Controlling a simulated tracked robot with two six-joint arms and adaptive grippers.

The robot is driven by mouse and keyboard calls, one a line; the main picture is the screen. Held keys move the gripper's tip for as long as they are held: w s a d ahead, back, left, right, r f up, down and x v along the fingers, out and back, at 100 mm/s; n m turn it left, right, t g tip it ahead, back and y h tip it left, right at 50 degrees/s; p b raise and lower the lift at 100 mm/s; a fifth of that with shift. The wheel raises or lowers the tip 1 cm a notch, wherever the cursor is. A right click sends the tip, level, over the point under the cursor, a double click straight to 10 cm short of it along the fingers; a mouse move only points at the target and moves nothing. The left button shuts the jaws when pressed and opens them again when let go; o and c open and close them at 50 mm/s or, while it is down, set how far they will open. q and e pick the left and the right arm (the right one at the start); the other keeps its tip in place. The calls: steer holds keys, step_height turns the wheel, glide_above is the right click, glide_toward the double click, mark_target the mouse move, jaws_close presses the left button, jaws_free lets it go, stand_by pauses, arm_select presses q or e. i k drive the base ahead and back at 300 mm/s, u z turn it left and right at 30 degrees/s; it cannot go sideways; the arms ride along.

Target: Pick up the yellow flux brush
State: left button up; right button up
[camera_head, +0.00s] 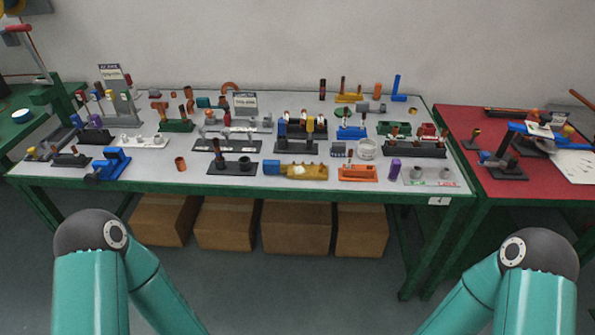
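A small upright yellow handle (310,124) stands in a dark holder (300,147) near the middle of the grey-topped table (230,181); it may be the yellow flux brush, but it is too small to be sure. A similar blue upright piece (282,128) stands to its left in the same holder. Only teal links of my two arms show at the bottom left and bottom right. Both my grippers are outside the picture, so their distance from the yellow handle does not show.
Many small fixtures and tools crowd the grey table, including a yellow-brown cylinder with a blue end (300,171) in front of the holder. A red-topped table (463,122) stands at the right. Cardboard boxes (297,227) sit under the grey table. Floor in front is clear.

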mark_target(310, 119)
steer(key=z, duration=0.15)
steer(key=k, duration=0.5)
steer(key=z, duration=0.6)
steer(key=i, duration=1.1)
steer(key=u, duration=0.3)
